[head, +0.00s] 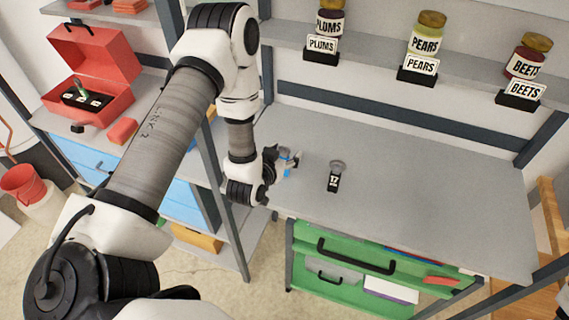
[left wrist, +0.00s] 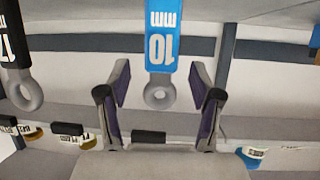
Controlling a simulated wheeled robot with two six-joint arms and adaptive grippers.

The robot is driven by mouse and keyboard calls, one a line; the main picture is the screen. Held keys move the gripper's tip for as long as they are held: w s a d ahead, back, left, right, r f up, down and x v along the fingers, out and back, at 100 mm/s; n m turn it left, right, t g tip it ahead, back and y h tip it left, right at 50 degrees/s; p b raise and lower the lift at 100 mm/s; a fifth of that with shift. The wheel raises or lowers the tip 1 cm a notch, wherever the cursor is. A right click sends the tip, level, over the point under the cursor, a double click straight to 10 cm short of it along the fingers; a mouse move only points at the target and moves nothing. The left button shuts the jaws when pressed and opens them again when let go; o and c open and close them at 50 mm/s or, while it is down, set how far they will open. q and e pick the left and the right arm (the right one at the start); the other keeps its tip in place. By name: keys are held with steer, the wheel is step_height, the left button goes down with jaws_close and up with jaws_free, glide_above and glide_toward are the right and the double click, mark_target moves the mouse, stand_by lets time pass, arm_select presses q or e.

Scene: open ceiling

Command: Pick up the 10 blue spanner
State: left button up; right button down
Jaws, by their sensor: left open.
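The blue spanner marked 10 mm (head: 287,172) is on the grey worktop near its left end, partly hidden by my left gripper in the head view. In the left wrist view its blue handle (left wrist: 167,40) comes down from the top edge, and its grey ring end lies between the fingers. My left gripper (left wrist: 160,88) is open, one finger on each side of the ring, with a gap on both sides. In the head view the left gripper (head: 270,172) is low at the worktop's left edge. My right gripper is not in view.
Jars of plums, pears and beets (head: 425,38) stand on a shelf behind. A red toolbox (head: 108,60) stands open at left. The worktop's right side (head: 450,200) is clear above green drawers (head: 350,254).

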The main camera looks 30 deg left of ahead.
arm_select(q)
steer(key=shift+a, duration=0.35)
steer(key=shift+w+d, duration=0.15)
steer(key=shift+d, duration=0.3)
jaws_close()
steer(key=shift+a, duration=0.15)
